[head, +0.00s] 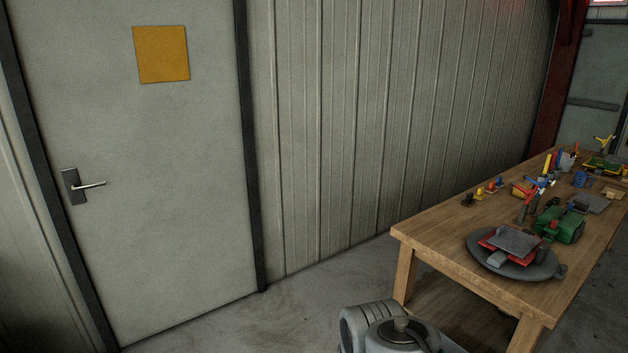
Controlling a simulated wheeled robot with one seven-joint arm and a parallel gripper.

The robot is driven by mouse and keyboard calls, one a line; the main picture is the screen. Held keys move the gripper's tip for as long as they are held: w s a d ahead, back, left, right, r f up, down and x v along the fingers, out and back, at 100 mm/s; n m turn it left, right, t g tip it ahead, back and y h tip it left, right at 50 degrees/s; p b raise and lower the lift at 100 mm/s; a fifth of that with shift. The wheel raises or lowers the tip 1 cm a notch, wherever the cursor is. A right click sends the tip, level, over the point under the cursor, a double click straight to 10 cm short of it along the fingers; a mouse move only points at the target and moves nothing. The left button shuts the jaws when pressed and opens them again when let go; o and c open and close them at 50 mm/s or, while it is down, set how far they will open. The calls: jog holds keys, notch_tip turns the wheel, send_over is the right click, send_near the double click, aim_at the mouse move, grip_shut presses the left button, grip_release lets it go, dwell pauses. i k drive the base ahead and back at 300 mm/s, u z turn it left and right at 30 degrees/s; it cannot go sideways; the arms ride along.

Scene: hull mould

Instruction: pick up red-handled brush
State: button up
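A wooden table (440,237) on the right carries many small items. A thin red item (532,196) with a darker lower end leans upright among them, left of a green machine-like object (558,224). It may be the red-handled brush, but it is too small to be sure. Its lower part is partly crowded by nearby items. My gripper is not in view; only a grey rounded part of my own arm shows at the bottom, in front of the table.
A round grey plate (480,251) with red and grey parts on it sits at the table's near end. Small coloured pieces (491,188) line the far left edge. A grey door (160,220) and ribbed wall (350,130) stand behind. Floor (300,305) left of the table is clear.

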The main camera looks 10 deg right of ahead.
aim_at(551, 171)
jog(key=i, duration=4)
jog(key=z, duration=2.25)
jog(key=i, duration=4.15)
jog(key=z, duration=0.35)
jog(key=i, duration=0.6)
jog(key=z, duration=0.55)
